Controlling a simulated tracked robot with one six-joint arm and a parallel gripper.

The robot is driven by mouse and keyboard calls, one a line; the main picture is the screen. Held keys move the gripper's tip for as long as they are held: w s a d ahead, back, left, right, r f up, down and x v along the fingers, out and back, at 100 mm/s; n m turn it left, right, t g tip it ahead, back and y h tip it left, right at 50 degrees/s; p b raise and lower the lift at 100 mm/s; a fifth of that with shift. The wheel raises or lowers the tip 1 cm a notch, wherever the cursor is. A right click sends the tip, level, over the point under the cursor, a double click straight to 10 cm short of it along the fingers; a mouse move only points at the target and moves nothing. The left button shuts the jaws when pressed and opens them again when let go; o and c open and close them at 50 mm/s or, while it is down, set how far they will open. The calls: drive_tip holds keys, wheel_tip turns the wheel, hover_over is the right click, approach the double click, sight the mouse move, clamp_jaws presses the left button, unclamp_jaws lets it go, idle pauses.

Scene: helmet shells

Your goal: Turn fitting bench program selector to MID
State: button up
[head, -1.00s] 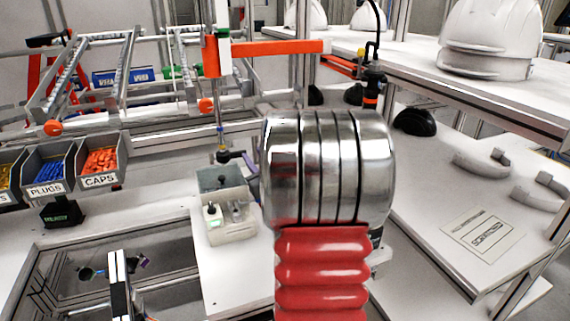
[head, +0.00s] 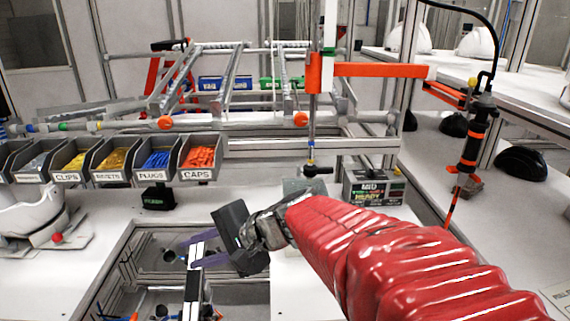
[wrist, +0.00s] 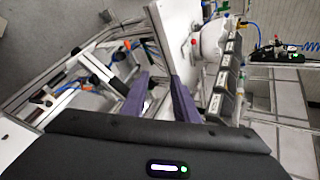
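A small display box (head: 375,190) stands on the bench right of centre in the head view, with small lit text that seems to include READY; its top line is too small to read surely. The pale fixture box (head: 303,186) beside it is mostly hidden behind my red-sleeved arm. I cannot make out the selector knob. My gripper (head: 200,250) is left of both boxes, over the bench opening, pointing left. In the wrist view my gripper (wrist: 159,98) shows two purple fingers apart with nothing between them.
Bins of clips, plugs and caps (head: 200,160) line the back left. A white helmet shell (head: 30,215) sits at far left. An orange arm (head: 370,70) on a post overhangs the bench, with a hanging tool (head: 470,150) at right. The bench opening (head: 160,270) has metal rails.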

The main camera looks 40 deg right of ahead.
drive_tip(key=s+a+f+n+g+h, duration=0.1)
drive_tip(key=s+f+n+g+h, duration=0.1)
drive_tip(key=s+n, duration=0.25)
drive_tip(key=s+a+f+n+g+h, duration=0.1)
drive_tip(key=s+a+f+n+g, duration=0.15)
drive_tip(key=s, duration=0.25)
drive_tip(key=s+d+n+t+h, duration=0.1)
drive_tip(key=s+d+n+h, duration=0.3)
drive_tip(key=s+d+n, duration=0.1)
drive_tip(key=shift+s+d+r+n, duration=0.2)
drive_tip(key=shift+s+r+n, duration=0.2)
drive_tip(key=shift+n, duration=0.3)
